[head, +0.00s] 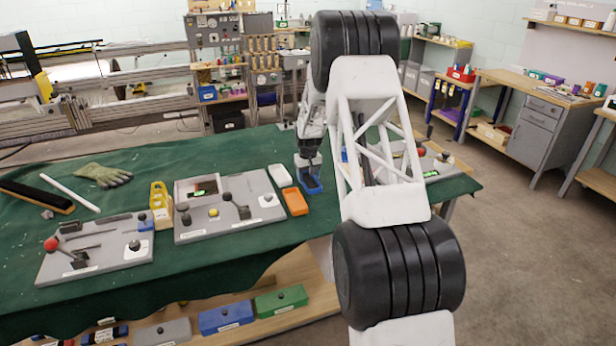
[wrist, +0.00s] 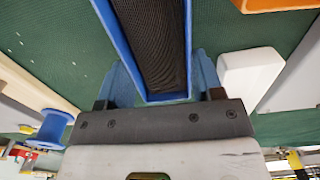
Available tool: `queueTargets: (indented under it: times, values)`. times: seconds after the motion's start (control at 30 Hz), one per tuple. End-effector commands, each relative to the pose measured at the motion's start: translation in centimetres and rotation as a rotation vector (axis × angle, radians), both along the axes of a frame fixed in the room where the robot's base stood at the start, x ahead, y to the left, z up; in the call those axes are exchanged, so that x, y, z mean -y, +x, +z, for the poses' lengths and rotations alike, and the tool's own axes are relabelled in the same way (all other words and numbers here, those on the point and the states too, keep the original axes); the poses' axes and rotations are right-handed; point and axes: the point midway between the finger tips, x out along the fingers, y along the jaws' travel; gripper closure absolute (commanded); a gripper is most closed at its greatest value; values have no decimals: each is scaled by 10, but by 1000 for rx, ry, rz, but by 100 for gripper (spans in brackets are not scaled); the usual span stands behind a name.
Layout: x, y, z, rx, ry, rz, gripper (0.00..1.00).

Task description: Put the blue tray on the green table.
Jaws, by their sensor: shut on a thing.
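The blue tray (head: 314,185) is over the green table (head: 145,165), beside the white and orange trays. My gripper (head: 309,162) points down at it and is shut on it. In the wrist view, the tray's blue rim (wrist: 168,97) and dark ribbed inside show between the two fingers of my gripper (wrist: 163,75). Green cloth (wrist: 225,25) shows around the tray. I cannot tell whether the tray touches the cloth or hangs just above it. My arm covers part of the table to the right of the tray.
A white tray (head: 280,175) and an orange tray (head: 295,202) lie just left of the blue tray. Grey boards with levers (head: 228,222) (head: 97,257) and a yellow holder (head: 161,212) stand farther left. A glove (head: 103,175) lies at the back left. Free cloth shows behind the trays.

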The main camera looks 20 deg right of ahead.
Motion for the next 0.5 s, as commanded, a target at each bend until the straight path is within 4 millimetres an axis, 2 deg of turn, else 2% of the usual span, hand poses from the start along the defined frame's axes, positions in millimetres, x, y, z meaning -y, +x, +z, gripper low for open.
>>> queueTargets:
  times: [0.13, 0.17, 0.3, 0.33, 0.5]
  values:
    - [0, 0, -2, 0, 0, 0, 75]
    - [0, 0, -3, 0, 0, 0, 38]
    - [0, 0, -3, 0, 0, 0, 16]
    - [0, 0, -3, 0, 0, 0, 14]
    - [0, 0, -3, 0, 0, 0, 14]
